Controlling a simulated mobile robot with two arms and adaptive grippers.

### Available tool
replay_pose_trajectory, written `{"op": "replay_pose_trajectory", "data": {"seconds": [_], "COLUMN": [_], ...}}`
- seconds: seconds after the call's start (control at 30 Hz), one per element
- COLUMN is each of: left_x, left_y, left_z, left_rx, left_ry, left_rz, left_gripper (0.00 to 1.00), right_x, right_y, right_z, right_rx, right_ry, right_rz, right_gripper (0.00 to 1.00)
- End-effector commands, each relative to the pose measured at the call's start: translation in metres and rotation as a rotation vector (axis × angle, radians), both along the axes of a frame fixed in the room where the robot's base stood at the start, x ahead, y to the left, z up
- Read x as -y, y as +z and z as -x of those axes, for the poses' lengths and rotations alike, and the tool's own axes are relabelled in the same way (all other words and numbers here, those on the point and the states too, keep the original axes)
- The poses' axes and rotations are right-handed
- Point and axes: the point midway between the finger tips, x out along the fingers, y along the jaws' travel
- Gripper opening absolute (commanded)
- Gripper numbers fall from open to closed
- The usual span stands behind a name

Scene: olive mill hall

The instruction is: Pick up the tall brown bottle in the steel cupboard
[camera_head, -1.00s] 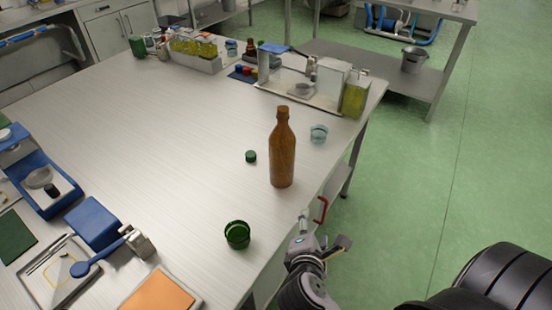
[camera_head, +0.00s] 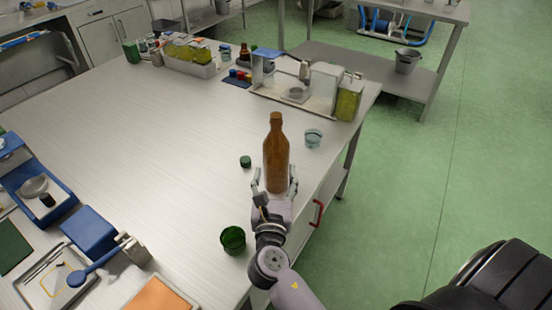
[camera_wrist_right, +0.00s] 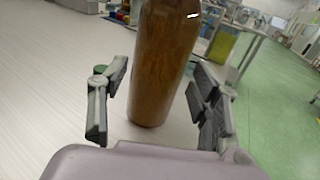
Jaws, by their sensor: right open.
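The tall brown bottle (camera_head: 276,152) stands upright on the pale work table, near its right edge, not inside a cupboard. My right gripper (camera_head: 275,182) is at the table's right edge, low behind the bottle's near side. Its two fingers are spread, one on each side of the bottle's lower part. In the right wrist view the bottle (camera_wrist_right: 160,65) stands between the open fingers of the gripper (camera_wrist_right: 160,100), with a visible gap at the left finger; contact at the right finger cannot be told. The bottle's top is cut off there. My left gripper is not in view.
On the table (camera_head: 130,150), a green cup (camera_head: 233,240) stands left of my right arm, a small green cap (camera_head: 245,162) left of the bottle and a clear glass jar (camera_head: 313,138) behind right. A steel tray (camera_head: 290,100) with containers is farther back. A red handle (camera_head: 318,213) juts below the edge.

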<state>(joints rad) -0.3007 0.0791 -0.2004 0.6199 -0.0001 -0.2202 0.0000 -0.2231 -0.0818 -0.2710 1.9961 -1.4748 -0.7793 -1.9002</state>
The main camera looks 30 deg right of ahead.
Motion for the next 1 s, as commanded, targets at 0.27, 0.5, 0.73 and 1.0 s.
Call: {"op": "replay_pose_trajectory", "data": {"seconds": [0.27, 0.5, 0.73, 1.0], "left_x": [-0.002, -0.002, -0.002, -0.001], "left_y": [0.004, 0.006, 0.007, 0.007], "left_z": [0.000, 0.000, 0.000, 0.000], "left_rx": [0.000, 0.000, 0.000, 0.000], "left_ry": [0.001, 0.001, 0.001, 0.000], "left_rz": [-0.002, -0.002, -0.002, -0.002], "left_gripper": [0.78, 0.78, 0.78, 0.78], "right_x": [0.018, 0.032, 0.046, 0.048], "right_y": [0.000, 0.002, 0.000, 0.000], "right_z": [-0.029, -0.053, -0.077, -0.080], "right_rx": [0.001, 0.003, 0.000, 0.000], "right_ry": [0.000, -0.002, 0.000, -0.001], "right_rz": [-0.001, -0.001, -0.001, -0.002], "right_gripper": [0.58, 0.58, 0.58, 0.58]}}
